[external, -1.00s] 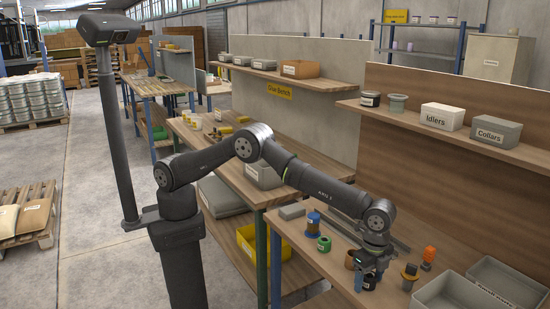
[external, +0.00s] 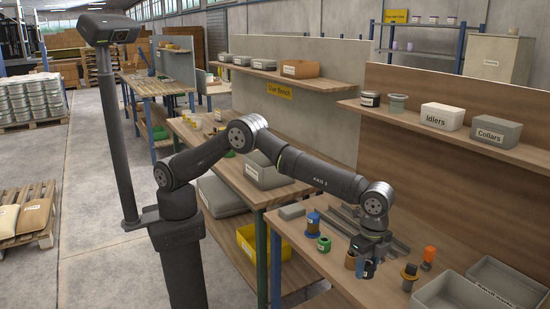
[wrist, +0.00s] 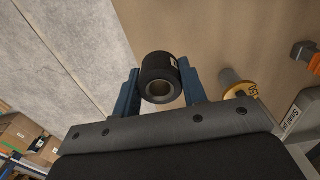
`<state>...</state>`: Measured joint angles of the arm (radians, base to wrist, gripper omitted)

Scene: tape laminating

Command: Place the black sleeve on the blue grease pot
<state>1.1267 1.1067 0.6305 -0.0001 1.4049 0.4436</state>
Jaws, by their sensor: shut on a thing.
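A green ring-like piece (external: 324,244) and a brown cylinder (external: 350,261) stand between the blue piece and my gripper. A yellow-topped piece (external: 409,275), an orange piece (external: 429,254) and grey bins (external: 455,293) are to the right. Grey rails (external: 375,228) lie behind.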

